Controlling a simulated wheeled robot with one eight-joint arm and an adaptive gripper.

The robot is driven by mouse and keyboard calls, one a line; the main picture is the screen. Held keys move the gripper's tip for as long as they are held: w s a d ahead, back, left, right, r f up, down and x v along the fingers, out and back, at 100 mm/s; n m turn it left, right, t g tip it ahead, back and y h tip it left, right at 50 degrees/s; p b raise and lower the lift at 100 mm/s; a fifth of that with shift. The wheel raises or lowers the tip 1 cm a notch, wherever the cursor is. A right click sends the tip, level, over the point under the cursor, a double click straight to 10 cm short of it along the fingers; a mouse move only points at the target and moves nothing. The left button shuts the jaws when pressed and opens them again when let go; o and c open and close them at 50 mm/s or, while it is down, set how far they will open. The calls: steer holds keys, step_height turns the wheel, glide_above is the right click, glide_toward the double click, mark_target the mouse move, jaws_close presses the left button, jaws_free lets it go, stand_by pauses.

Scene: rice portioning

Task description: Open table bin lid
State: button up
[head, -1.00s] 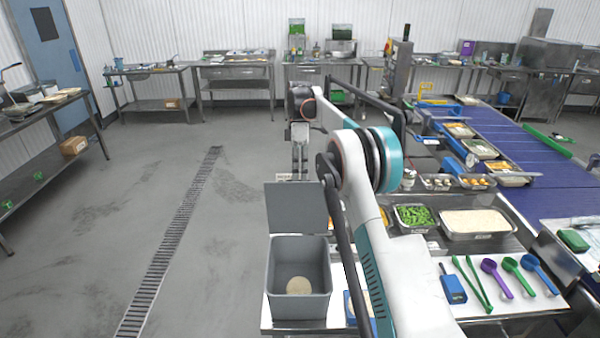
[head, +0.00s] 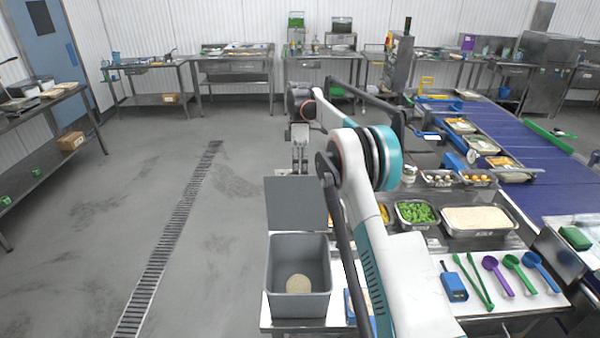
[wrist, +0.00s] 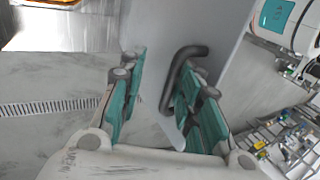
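The grey table bin (head: 298,310) stands on the table's front left corner, with a round pale item inside. Its grey lid (head: 297,203) is raised at the back edge, so the bin's mouth is uncovered. The dark curved lid handle (wrist: 185,55) shows on the grey lid panel (wrist: 160,30), close to the right finger. I cannot tell whether they touch.
Right of my arm are pans of green vegetables (head: 416,213) and rice (head: 477,219). A blue conveyor (head: 520,160) runs behind. The floor at left is clear.

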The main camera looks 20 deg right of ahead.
steer(key=shift+s+r, duration=0.1)
steer(key=shift+r, duration=0.05)
steer(key=shift+r, duration=0.1)
step_height(320, 180, up, 10)
stand_by(0.6)
stand_by(0.4)
